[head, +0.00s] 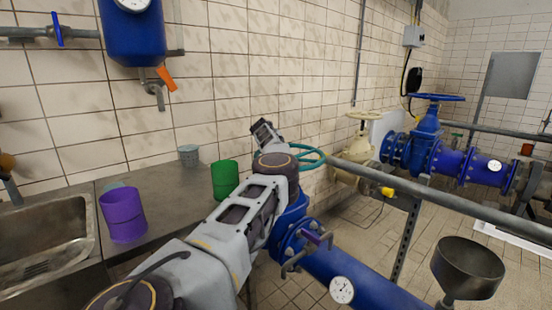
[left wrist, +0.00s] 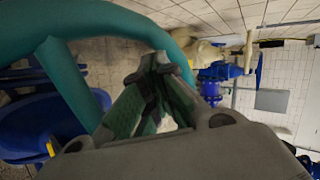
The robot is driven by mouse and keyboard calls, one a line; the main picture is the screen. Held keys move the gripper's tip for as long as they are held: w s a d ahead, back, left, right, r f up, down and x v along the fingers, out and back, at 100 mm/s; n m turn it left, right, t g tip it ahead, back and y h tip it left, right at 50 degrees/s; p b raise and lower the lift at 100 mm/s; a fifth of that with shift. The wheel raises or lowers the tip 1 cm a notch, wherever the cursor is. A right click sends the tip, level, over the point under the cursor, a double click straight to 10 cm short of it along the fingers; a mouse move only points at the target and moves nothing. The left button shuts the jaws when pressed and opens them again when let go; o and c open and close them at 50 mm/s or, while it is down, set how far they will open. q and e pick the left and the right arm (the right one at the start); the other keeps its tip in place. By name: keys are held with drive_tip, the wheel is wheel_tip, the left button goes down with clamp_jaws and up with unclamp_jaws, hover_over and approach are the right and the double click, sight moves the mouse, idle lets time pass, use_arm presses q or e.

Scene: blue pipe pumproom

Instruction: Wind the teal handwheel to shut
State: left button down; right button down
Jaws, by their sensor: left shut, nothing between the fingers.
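The teal handwheel (head: 308,152) shows partly past my left arm in the head view, above a blue valve body (head: 290,218). My arm hides much of it. In the left wrist view its thick rim (left wrist: 120,22) arcs across the top left, with a spoke (left wrist: 68,82) running down. My left gripper (left wrist: 158,62) is shut and empty, its fingertips close to the right part of the rim. I cannot tell whether they touch it. My right gripper is in neither view.
A purple cup (head: 123,215), a green cup (head: 225,180) and a grey cup (head: 188,155) stand on the counter by a sink (head: 45,250). A grey rail (head: 440,202) and a funnel (head: 467,268) lie to the right. A cream valve (head: 355,150) stands behind.

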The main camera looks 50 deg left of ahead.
use_arm(q)
drive_tip(key=shift+w+d+m+t+h, duration=0.15)
drive_tip(key=shift+w+d+m+h, duration=0.2)
drive_tip(key=shift+w, duration=0.2)
drive_tip(key=shift+w+d+m+t+h, duration=0.2)
drive_tip(key=shift+w+m+h, duration=0.15)
drive_tip(key=shift+w+m, duration=0.15)
drive_tip(key=shift+w+d, duration=0.15)
drive_tip(key=shift+w, duration=0.2)
drive_tip(key=shift+s+r, duration=0.1)
drive_tip(key=shift+s, duration=0.05)
drive_tip(key=v, duration=1.1)
drive_tip(key=shift+s+r, duration=0.15)
drive_tip(key=shift+s, duration=0.15)
idle(0.9)
drive_tip(key=c, duration=2.2)
unclamp_jaws()
drive_tip(key=shift+d, duration=0.1)
